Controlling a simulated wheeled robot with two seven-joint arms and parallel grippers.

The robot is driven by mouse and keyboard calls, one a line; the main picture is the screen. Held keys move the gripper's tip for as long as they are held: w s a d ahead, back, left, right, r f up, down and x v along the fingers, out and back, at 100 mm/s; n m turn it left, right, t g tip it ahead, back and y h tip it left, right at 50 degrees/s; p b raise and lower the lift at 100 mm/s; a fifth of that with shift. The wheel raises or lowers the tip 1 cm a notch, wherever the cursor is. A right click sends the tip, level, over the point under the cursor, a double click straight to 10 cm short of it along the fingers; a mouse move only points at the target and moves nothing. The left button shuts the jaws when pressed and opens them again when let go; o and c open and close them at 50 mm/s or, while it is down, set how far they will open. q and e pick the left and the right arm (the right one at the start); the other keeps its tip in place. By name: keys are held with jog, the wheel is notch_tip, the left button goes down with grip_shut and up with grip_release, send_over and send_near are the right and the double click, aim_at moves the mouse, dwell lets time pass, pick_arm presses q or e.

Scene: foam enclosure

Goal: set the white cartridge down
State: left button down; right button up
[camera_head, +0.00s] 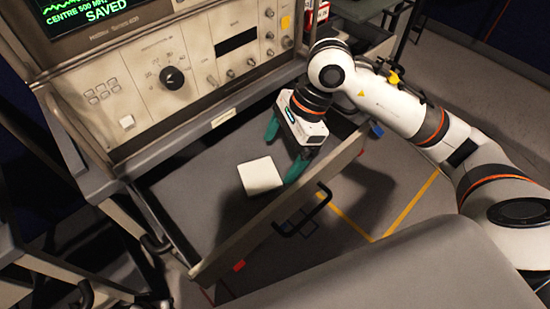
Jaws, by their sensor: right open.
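The white cartridge (260,176) lies flat on the dark floor of the open drawer (193,200), right of the drawer's middle and close to its front panel. My right gripper (284,152) reaches down over the drawer from the right, with green fingers spread wide. One finger is behind the cartridge, up and to the right. The other is just right of the cartridge, near the drawer front; I cannot tell whether it touches. Nothing shows between the fingers. My left gripper is out of the picture.
The instrument (170,75) with knobs and a green screen stands right behind the drawer. The drawer's front panel (270,222) has a black handle (303,212) on its outer side. Bare drawer floor lies left of the cartridge. Yellow lines mark the floor at right.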

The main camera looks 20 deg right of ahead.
pick_arm(q)
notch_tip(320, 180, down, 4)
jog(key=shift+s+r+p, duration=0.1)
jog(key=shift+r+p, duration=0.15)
jog(key=shift+p, duration=0.15)
pick_arm(e)
jog(key=v, duration=0.7)
jog(key=shift+r, duration=0.3)
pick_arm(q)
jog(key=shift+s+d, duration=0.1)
pick_arm(e)
jog(key=shift+s+d, duration=0.1)
jog(key=shift+d, duration=0.1)
